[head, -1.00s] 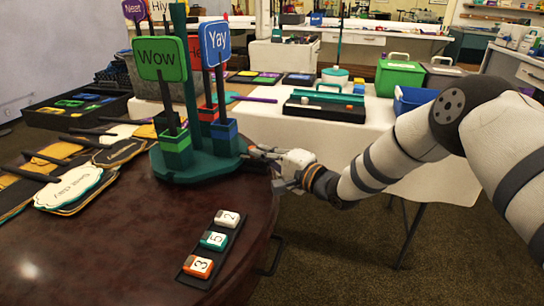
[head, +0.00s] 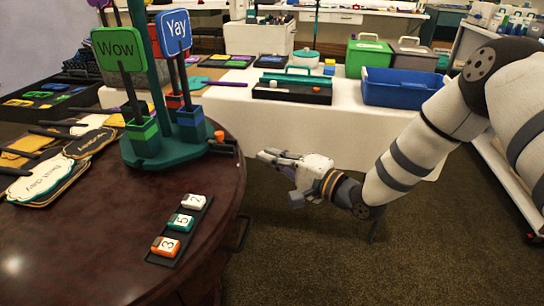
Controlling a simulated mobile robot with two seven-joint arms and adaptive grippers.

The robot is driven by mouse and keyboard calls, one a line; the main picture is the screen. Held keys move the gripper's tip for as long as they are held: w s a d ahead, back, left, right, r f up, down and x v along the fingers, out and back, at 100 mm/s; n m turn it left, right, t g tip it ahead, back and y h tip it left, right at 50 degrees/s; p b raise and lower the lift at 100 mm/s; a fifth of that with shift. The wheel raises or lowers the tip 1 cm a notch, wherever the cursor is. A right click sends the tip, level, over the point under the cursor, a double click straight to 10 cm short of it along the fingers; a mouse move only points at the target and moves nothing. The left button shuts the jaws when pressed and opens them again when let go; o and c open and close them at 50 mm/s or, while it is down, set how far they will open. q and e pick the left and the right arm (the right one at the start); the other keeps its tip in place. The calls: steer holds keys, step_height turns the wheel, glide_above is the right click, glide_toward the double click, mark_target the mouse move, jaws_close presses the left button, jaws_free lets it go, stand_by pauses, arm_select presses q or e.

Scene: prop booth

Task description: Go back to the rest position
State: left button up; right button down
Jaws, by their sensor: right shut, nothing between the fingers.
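My right gripper (head: 268,157) is shut and empty. It hangs over the carpet just off the right edge of the round dark table (head: 110,235), apart from the sign stand. The green sign stand (head: 135,155) stands upright near that edge, holding a green "Wow" sign (head: 117,50) and a blue "Yay" sign (head: 174,32) in coloured cups. A small orange knob (head: 219,136) shows at the right of its base. My left gripper is not in view.
A black strip (head: 182,230) with numbered blocks lies on the round table. Flat paddle signs (head: 50,178) lie at the left. A white-covered table behind bears a blue bin (head: 400,88) and a black tray (head: 292,90). Open carpet (head: 320,260) lies at lower right.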

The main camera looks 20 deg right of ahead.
steer(key=shift+f, duration=0.1)
stand_by(0.3)
steer(key=s+a+f+n+g+h+p, duration=0.15)
steer(key=s+f+g, duration=0.25)
steer(key=s+f, duration=0.45)
steer(key=s+a+f+n+g+h+p, duration=0.1)
steer(key=s+f+n+g+h+p, duration=0.2)
steer(key=s+f, duration=0.55)
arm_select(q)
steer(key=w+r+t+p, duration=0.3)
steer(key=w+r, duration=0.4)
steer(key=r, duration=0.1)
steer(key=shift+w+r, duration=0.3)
arm_select(e)
steer(key=s+d+n+g+h, duration=0.2)
steer(key=s+g, duration=0.3)
steer(key=s, duration=1.2)
steer(key=s+d+n+g+h, duration=0.2)
steer(key=s+n+g, duration=0.3)
steer(key=s, duration=1.3)
steer(key=shift+d+r+g, duration=0.4)
steer(key=shift+d+g, duration=0.1)
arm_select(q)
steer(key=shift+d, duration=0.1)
